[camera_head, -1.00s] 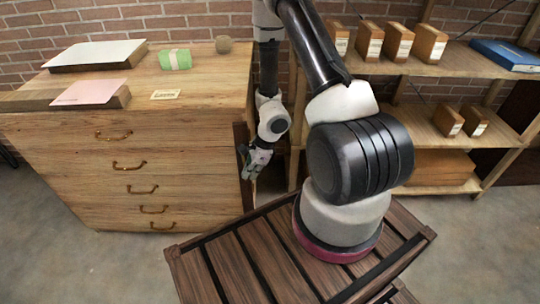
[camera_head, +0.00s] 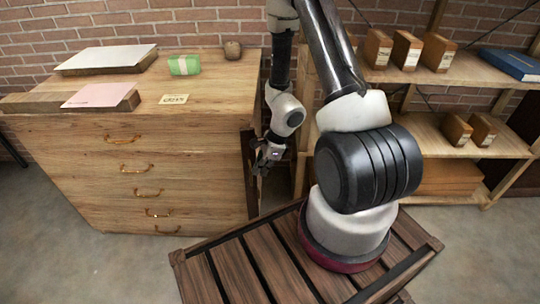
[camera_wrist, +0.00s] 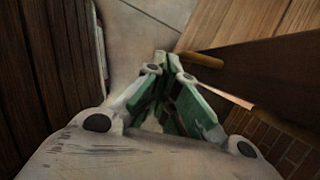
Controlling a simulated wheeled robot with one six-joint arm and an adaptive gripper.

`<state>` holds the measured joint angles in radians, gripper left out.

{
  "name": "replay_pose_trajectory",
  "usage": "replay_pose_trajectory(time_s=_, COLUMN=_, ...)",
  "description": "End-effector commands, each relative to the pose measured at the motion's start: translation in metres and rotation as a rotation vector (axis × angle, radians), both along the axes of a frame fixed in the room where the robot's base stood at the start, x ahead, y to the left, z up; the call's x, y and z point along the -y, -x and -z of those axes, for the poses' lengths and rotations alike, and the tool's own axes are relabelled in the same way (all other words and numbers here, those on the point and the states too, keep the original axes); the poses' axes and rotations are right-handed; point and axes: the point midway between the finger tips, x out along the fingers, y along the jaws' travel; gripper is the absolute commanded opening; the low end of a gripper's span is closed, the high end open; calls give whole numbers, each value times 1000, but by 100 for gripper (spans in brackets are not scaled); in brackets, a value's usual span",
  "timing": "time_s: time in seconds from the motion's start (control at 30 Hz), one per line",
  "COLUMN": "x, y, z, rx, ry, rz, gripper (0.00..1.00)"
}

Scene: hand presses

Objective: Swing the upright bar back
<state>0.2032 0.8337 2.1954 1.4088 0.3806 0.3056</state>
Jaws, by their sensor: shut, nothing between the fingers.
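A dark brown upright bar (camera_head: 250,180) stands at the right front edge of the wooden drawer chest (camera_head: 90,170). My gripper (camera_head: 262,167) hangs just right of it, pointing down. In the wrist view a dark brown board (camera_wrist: 270,75), seemingly the bar, runs along the right side. A rounded wooden peg (camera_wrist: 200,60) sticks out from its near end towards my fingers. My gripper (camera_wrist: 166,60) is shut and empty, with its tips close to the peg. I cannot tell whether they touch it.
Wooden shelves (camera_head: 440,75) with small boxes stand to the right of the chest, with a narrow gap between. On the chest top lie a green-wrapped bundle (camera_head: 184,65), a pink sheet (camera_head: 100,95) and a small card (camera_head: 173,99). Bare floor (camera_head: 75,250) lies in front.

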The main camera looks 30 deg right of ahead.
Motion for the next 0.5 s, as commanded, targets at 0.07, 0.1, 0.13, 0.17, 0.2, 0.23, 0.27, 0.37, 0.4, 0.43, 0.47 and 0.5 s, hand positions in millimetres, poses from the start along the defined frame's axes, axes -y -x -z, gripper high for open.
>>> replay_pose_trajectory(time_s=0.07, x=6, y=1, z=-18, rx=5, ry=2, rz=-1, gripper=0)
replay_pose_trajectory(time_s=0.1, x=9, y=2, z=-25, rx=5, ry=1, rz=-2, gripper=0)
replay_pose_trajectory(time_s=0.13, x=11, y=3, z=-31, rx=5, ry=1, rz=-1, gripper=0)
replay_pose_trajectory(time_s=0.17, x=13, y=3, z=-36, rx=4, ry=1, rz=0, gripper=0)
replay_pose_trajectory(time_s=0.2, x=16, y=5, z=-42, rx=4, ry=2, rz=1, gripper=0)
replay_pose_trajectory(time_s=0.23, x=18, y=5, z=-47, rx=4, ry=1, rz=0, gripper=0)
replay_pose_trajectory(time_s=0.27, x=19, y=6, z=-51, rx=3, ry=1, rz=-1, gripper=0)
replay_pose_trajectory(time_s=0.37, x=23, y=7, z=-60, rx=2, ry=1, rz=1, gripper=0)
replay_pose_trajectory(time_s=0.4, x=24, y=8, z=-63, rx=1, ry=0, rz=-1, gripper=0)
replay_pose_trajectory(time_s=0.43, x=25, y=8, z=-64, rx=1, ry=0, rz=-1, gripper=0)
replay_pose_trajectory(time_s=0.47, x=25, y=8, z=-65, rx=1, ry=0, rz=0, gripper=0)
replay_pose_trajectory(time_s=0.5, x=25, y=8, z=-66, rx=1, ry=0, rz=1, gripper=0)
